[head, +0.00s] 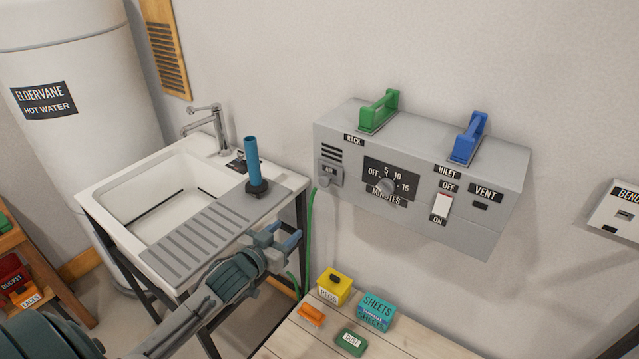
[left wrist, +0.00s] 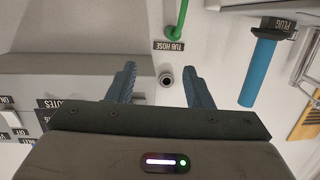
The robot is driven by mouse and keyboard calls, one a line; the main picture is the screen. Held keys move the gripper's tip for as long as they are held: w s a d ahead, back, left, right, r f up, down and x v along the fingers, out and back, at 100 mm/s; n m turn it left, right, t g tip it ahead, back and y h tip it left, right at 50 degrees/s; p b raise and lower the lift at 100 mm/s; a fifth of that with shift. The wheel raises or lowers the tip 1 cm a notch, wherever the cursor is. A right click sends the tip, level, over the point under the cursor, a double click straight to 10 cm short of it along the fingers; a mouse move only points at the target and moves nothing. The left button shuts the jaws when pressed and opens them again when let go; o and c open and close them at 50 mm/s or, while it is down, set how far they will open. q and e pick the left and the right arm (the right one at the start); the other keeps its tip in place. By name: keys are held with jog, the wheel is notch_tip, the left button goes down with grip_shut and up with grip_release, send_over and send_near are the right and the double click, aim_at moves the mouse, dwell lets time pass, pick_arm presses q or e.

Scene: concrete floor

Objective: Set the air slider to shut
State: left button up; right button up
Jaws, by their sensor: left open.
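No part labelled as an air slider can be read in either view. The grey wall box (head: 420,235) has several dark slots (head: 331,151) at its left front, with a small grey fitting (head: 330,173) below them; whether this is the slider I cannot tell. My left gripper (head: 288,238) is in front of and below the box's left end, apart from it. In the left wrist view its fingers (left wrist: 160,88) are open and empty. A dark round port (left wrist: 166,80) shows between them, farther back. My right gripper is not in view.
The box carries a minutes dial (head: 386,186), an inlet switch (head: 441,207), a green handle (head: 379,111) and a blue handle (head: 468,138). A sink (head: 110,190) with a blue-handled plug (head: 253,162) stands left. A bench (head: 290,335) with small boxes is below. A green hose (head: 309,240) hangs nearby.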

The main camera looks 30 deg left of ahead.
pick_arm(q)
jog(key=t+h, duration=0.2)
send_near(323, 182)
jog(key=shift+m, duration=0.4)
jog(key=w, duration=0.3)
jog(key=w+p, duration=0.1)
jog(key=w, duration=0.2)
jog(key=w+d+p, duration=0.1)
jog(key=w, duration=0.2)
jog(key=shift+d, duration=0.1)
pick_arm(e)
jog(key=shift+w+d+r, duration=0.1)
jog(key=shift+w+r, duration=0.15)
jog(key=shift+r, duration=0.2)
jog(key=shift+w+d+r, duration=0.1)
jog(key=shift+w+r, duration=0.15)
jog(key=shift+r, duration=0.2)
pick_arm(q)
jog(key=shift+r, duration=0.1)
grip_shut()
